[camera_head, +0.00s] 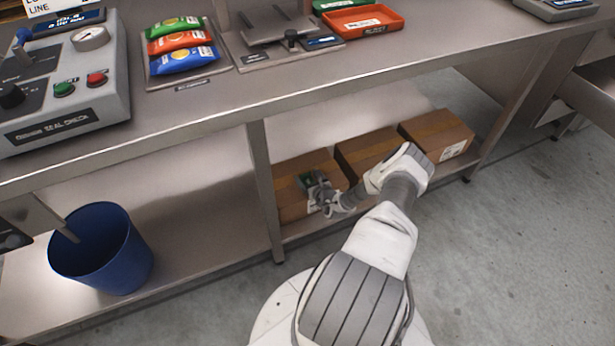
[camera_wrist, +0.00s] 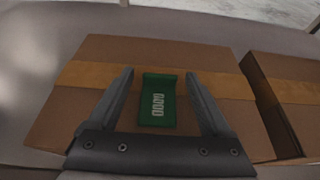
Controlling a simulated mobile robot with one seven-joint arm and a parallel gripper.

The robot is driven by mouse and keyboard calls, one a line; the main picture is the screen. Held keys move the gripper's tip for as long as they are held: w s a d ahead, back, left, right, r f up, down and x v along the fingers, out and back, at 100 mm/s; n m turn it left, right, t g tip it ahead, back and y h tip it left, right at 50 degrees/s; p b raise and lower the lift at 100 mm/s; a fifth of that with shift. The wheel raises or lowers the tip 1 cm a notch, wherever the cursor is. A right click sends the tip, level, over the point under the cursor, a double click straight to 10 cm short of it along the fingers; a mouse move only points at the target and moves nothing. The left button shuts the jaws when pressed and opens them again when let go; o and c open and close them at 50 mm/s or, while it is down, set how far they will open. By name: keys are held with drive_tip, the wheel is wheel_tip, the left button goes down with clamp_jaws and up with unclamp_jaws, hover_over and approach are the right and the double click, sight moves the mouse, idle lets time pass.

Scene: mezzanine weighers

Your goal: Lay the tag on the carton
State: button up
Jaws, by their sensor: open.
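The tag (camera_wrist: 157,108) is a small green piece with white print. In the wrist view it lies on top of a brown carton (camera_wrist: 215,62), across the lower edge of its tape strip. My gripper (camera_wrist: 160,88) is open, with one finger on each side of the tag and a gap to both. In the head view this is the leftmost carton (camera_head: 290,207) on the lower shelf. My gripper (camera_head: 316,190) is low over it there and partly hides it. A bit of green tag (camera_head: 305,179) shows beside the fingers.
Two more cartons, a middle one (camera_head: 362,150) and a right one (camera_head: 437,128), stand to the right on the shelf. A table leg (camera_head: 264,190) stands just left of the carton. The bench top (camera_head: 255,85) overhangs. A blue bin (camera_head: 100,250) is at left.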

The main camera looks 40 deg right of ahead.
drive_tip(key=shift+s+r+p, duration=0.25)
drive_tip(key=shift+r+p, duration=0.15)
drive_tip(key=shift+r, duration=0.05)
drive_tip(key=p+v, duration=0.4)
drive_tip(key=v, duration=0.7)
drive_tip(key=shift+s+a+p, duration=0.15)
drive_tip(key=shift+s+p, duration=0.1)
drive_tip(key=shift+p, duration=0.05)
drive_tip(key=shift+f, duration=0.1)
